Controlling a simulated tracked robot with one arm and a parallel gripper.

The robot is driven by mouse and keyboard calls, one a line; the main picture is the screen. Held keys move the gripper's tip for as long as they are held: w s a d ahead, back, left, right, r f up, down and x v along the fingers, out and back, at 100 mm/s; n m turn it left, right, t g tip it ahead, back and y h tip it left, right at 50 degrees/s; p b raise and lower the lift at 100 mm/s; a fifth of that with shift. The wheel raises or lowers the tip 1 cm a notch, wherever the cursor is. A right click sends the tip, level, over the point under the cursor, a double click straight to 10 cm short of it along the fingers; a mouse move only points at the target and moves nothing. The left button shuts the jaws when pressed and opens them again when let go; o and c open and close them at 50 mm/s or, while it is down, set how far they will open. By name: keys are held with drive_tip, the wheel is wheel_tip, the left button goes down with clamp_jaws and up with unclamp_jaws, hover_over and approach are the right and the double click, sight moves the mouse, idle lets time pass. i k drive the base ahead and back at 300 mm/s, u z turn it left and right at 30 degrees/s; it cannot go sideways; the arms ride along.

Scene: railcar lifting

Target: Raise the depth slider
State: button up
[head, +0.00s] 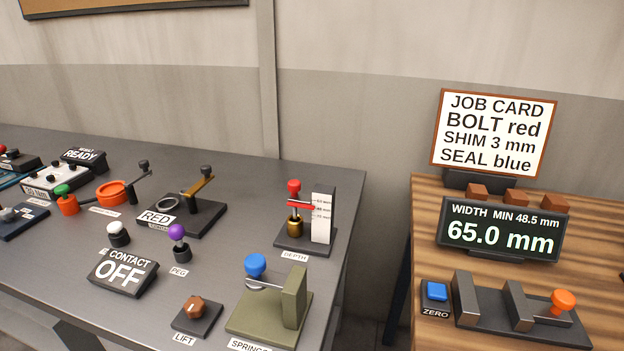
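The depth device stands near the right end of the grey bench, on a dark base (306,243) labelled DEPTH. It has a red knob (294,186) on top of an upright stem. A red slider bar (301,205) sits below the knob and points right to a white scale plate (323,222) with small marks. The bar is in the upper part of the scale; the exact reading is too small to tell. A brass cylinder (295,227) is below the bar. My gripper is not in view.
Left of it are a RED display fixture (183,213), a purple PEG knob (177,232) and a CONTACT OFF display (123,272). In front are the SPRING fixture (270,313) and LIFT knob (194,308). A gap separates the wooden table (425,200), which holds the job card (493,133) and width gauge.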

sight(296, 200)
drive_tip(key=u, duration=0.05)
drive_tip(key=i, duration=1)
drive_tip(key=z, duration=0.05)
